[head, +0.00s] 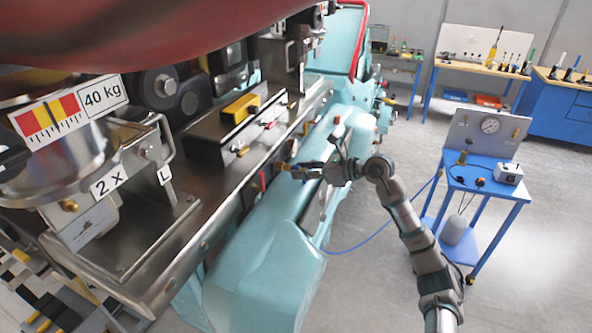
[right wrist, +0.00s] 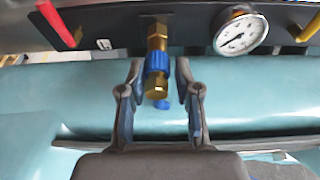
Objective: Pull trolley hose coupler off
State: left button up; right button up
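The hose coupler (right wrist: 157,65), brass with a blue collar, sits on a brass fitting under the train's panel in the right wrist view. My right gripper (right wrist: 158,85) is open, with one finger on each side of the coupler; gaps show on both sides. In the head view my right gripper (head: 298,169) is at the train's side panel, and the coupler is too small to make out there. The blue hose (head: 372,240) runs from there to the blue trolley (head: 495,182). My left gripper is not in view.
A teal train body (head: 265,255) lies below my right gripper. The trolley carries a gauge panel (head: 487,135). Grey floor between is clear.

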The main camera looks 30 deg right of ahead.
grip_shut()
jog(key=shift+s+a+r, duration=0.1)
jog(key=shift+a+r, duration=0.05)
jog(key=shift+s+d+r+b, duration=0.1)
jog(key=shift+s+d+b, duration=0.05)
jog(key=shift+d+b, duration=0.15)
dwell(0.4)
jog(key=shift+s+d, duration=0.1)
jog(key=shift+s+d+f+b, duration=0.25)
jog(key=shift+s+d+b, duration=0.7)
jog(key=shift+s+d, duration=0.15)
jog(key=shift+s+d+b, duration=0.4)
jog(key=shift+s+b, duration=0.2)
jog(key=shift+s, duration=0.1)
jog(key=shift+s+d, duration=0.35)
